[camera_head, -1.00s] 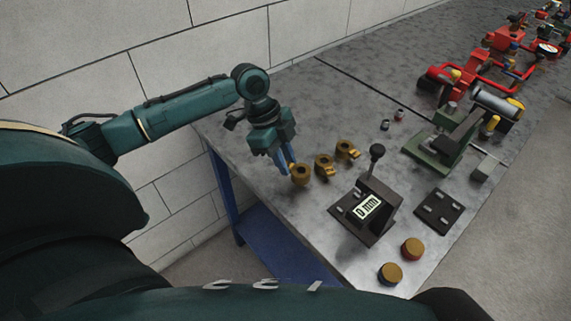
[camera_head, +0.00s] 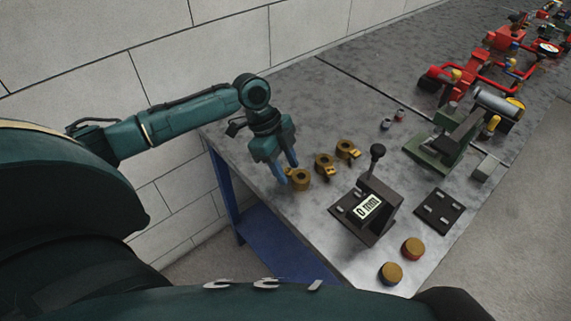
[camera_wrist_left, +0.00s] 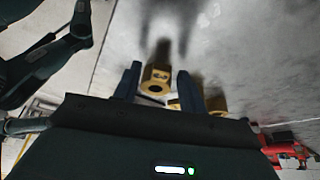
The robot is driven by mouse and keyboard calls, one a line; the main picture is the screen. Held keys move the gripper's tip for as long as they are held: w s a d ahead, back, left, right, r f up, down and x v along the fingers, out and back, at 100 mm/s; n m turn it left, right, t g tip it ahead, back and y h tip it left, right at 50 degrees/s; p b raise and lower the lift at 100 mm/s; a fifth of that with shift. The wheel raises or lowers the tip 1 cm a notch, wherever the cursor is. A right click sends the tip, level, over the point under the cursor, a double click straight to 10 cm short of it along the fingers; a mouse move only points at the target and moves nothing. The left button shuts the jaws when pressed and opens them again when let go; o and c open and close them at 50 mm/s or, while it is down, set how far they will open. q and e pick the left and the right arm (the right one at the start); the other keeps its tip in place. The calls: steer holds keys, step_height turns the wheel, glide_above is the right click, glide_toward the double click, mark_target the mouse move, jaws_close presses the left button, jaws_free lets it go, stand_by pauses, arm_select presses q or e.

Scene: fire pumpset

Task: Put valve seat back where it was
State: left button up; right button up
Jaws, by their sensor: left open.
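Three brass ring-shaped parts stand in a slanting row on the grey table, and I cannot tell by look which is the valve seat. The nearest brass part (camera_head: 300,179) is beside my left gripper (camera_head: 285,172). The middle brass part (camera_head: 324,164) and the far brass part (camera_head: 346,149) stand to its right. My left gripper is open, its blue fingertips apart, just left of the nearest part. In the left wrist view a brass part (camera_wrist_left: 156,79) shows between the spread fingers, apart from both. Another brass part (camera_wrist_left: 216,101) is partly hidden behind a finger. My right gripper is not in view.
A dark gauge stand with a "0 mm" display (camera_head: 367,207) stands right of the row. Two brass-topped discs (camera_head: 413,248) lie near the front edge.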

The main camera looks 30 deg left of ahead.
arm_select(q)
steer(key=v, duration=1.2)
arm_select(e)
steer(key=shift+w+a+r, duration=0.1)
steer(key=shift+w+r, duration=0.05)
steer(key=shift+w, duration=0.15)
arm_select(q)
steer(key=shift+r, duration=0.1)
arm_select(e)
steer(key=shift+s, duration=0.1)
